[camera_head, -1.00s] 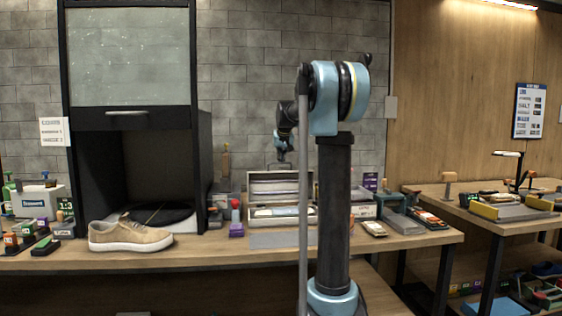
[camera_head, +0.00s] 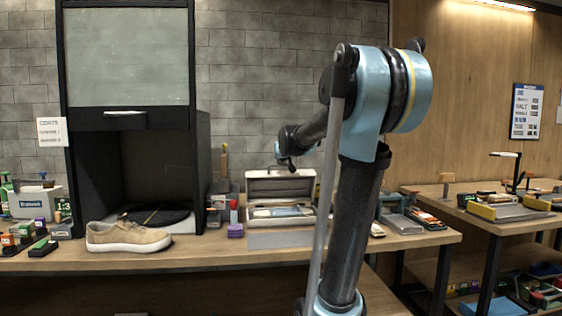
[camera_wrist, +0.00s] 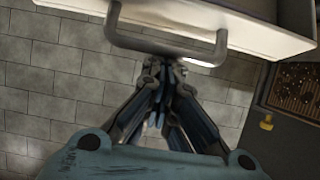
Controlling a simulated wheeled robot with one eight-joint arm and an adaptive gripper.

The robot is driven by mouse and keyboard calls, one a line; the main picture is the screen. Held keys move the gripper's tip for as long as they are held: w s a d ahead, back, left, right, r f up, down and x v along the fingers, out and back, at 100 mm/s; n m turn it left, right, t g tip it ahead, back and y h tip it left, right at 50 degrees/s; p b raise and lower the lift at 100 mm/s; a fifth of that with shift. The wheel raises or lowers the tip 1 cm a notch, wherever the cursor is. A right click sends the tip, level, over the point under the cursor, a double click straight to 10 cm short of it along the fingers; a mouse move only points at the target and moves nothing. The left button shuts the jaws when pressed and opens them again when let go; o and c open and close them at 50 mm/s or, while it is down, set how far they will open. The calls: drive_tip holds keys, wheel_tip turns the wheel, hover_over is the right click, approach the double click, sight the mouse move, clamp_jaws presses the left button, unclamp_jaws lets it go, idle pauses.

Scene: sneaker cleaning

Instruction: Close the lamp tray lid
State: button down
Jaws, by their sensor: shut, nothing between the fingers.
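The lamp tray is a pale box (camera_head: 257,223) on the workbench, left of my arm. Its lid (camera_head: 262,187) stands raised at the back, with a handle along its top edge. A light-coloured lamp panel (camera_head: 283,211) lies inside the tray. My gripper (camera_head: 290,168) is at the lid's top edge, by the handle. In the wrist view the fingers (camera_wrist: 164,64) are shut and empty, close to the grey U-shaped handle (camera_wrist: 170,47) on the pale lid (camera_wrist: 215,24). I cannot tell whether they touch it.
A beige sneaker (camera_head: 128,236) sits on the bench in front of the dark cabinet (camera_head: 95,170). A purple-based bottle (camera_head: 235,229) stands just left of the tray. Small tools and boxes crowd the bench to the right. A brick wall is behind.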

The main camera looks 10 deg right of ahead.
drive_tip(key=s+f, duration=0.5)
drive_tip(key=s, duration=0.1)
drive_tip(key=s+f+t, duration=0.1)
drive_tip(key=s+f, duration=0.5)
drive_tip(key=s+f+t, duration=0.1)
drive_tip(key=s+f, duration=0.4)
drive_tip(key=s, duration=0.1)
drive_tip(key=shift+f, duration=0.3)
drive_tip(key=shift+s+d+f, duration=0.15)
drive_tip(key=shift+s+f, duration=0.55)
drive_tip(key=shift+f, duration=0.25)
drive_tip(key=shift+s+f+t, duration=0.15)
drive_tip(key=shift+f+t, duration=0.05)
drive_tip(key=shift+t, duration=0.1)
drive_tip(key=shift+s+a, duration=0.15)
drive_tip(key=shift+a, duration=0.1)
drive_tip(key=shift+w+a+f, duration=0.1)
drive_tip(key=shift+w+f, duration=0.35)
drive_tip(key=shift+w, duration=0.15)
drive_tip(key=shift+w+r, duration=0.1)
drive_tip(key=shift+r, duration=0.05)
drive_tip(key=shift+d, duration=0.2)
